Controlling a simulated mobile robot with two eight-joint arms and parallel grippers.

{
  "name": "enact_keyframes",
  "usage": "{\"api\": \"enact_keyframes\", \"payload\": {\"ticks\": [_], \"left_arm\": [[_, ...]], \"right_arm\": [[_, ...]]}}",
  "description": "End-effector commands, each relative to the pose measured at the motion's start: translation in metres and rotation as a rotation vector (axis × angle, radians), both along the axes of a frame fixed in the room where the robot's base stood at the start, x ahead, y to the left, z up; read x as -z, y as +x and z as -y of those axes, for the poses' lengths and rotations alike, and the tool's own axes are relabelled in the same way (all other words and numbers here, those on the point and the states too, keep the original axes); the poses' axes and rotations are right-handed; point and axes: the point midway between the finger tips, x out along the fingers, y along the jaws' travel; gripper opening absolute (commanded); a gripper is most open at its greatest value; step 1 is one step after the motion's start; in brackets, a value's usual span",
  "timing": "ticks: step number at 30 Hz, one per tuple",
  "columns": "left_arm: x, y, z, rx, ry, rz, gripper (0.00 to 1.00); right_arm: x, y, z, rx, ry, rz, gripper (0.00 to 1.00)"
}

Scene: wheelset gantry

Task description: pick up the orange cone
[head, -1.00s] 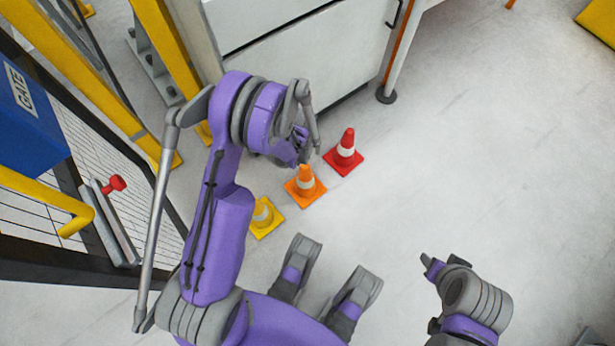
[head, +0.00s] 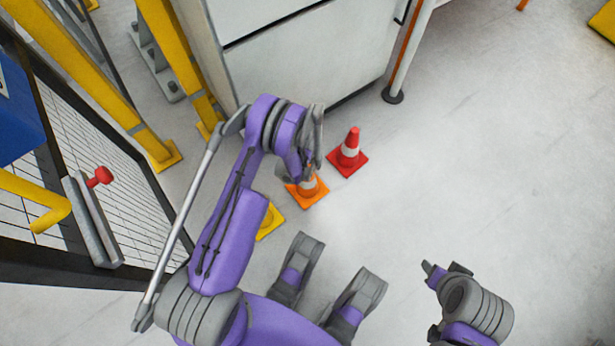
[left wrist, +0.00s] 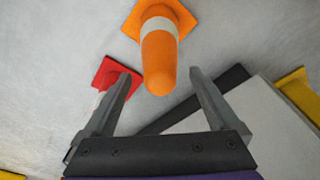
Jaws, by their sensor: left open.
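The orange cone (head: 308,191) with a white band stands on the floor between a red cone (head: 348,153) and a yellow cone (head: 269,221). My left gripper (head: 308,168) is at its upper part and hides some of it. In the left wrist view, the orange cone (left wrist: 159,52) points its rounded tip into the gap between the open fingers of my left gripper (left wrist: 162,78). No finger visibly touches it. The red cone (left wrist: 108,77) is partly hidden behind one finger. My right gripper (head: 432,270) is apart, at the lower right; its jaws are unclear.
A pale cabinet (head: 300,60) with an orange-edged leg (head: 400,65) stands beyond the cones. Yellow posts (head: 105,80) and a mesh fence (head: 95,170) with a red knob (head: 100,177) are on the left. The floor to the right is clear.

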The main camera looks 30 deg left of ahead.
Motion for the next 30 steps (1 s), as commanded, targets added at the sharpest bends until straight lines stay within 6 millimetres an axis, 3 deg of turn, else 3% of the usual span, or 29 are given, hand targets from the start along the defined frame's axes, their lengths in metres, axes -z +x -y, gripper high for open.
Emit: {"api": "enact_keyframes", "payload": {"ticks": [3,10,26,30], "left_arm": [[0.0105,0.0014,-0.0011,-0.001,0.0,0.0,0.94],[0.0111,0.0012,-0.001,0.0,0.0,0.0,0.94],[0.0109,0.0012,-0.001,0.0,0.0,0.0,0.0],[0.0109,0.0013,-0.001,0.0,0.0,0.0,0.0]], "right_arm": [[0.0022,0.0005,0.0,0.0,0.0,0.001,0.52],[0.0019,0.0004,0.0,0.0,0.0,0.001,0.52],[0.0019,0.0004,0.0,0.0,0.0,0.001,0.52],[0.0019,0.0004,0.0,0.0,0.0,0.001,0.52]]}}
